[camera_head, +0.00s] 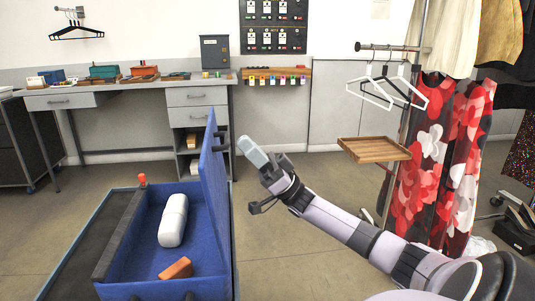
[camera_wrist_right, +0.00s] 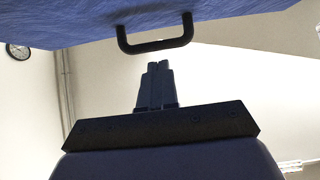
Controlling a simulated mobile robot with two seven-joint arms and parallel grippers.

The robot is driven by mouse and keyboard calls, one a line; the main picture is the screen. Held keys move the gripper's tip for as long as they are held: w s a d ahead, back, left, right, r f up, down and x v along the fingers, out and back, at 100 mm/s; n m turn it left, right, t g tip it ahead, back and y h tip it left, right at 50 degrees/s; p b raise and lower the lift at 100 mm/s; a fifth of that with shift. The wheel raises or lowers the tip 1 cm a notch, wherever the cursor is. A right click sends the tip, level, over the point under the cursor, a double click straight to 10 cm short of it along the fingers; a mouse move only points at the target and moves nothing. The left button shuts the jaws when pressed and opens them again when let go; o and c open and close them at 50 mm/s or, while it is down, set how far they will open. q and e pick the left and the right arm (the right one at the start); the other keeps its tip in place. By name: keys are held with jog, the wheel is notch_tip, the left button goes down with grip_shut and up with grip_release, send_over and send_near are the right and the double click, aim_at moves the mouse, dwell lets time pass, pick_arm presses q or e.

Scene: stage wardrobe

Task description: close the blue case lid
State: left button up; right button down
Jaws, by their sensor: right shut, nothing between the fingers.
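The blue case (camera_head: 135,245) stands open at the lower left of the head view. Its blue lid (camera_head: 214,185) stands about upright on the right side of the case. A white rounded item (camera_head: 173,221) and an orange block (camera_head: 176,268) lie inside. My right gripper (camera_head: 243,144) is shut and empty, to the right of the lid's upper part, on its outer side. In the right wrist view the shut fingertips (camera_wrist_right: 157,66) point toward a black handle (camera_wrist_right: 155,44) on the blue lid surface (camera_wrist_right: 90,18), with a small gap visible. My left gripper is not in view.
A workbench (camera_head: 120,92) runs along the back wall. The floor behind the gripper is clear.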

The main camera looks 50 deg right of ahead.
jog(key=shift+w+a, duration=0.45)
jog(key=shift+a, duration=0.05)
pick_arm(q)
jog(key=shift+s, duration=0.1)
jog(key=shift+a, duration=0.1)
pick_arm(e)
jog(key=shift+r, duration=0.15)
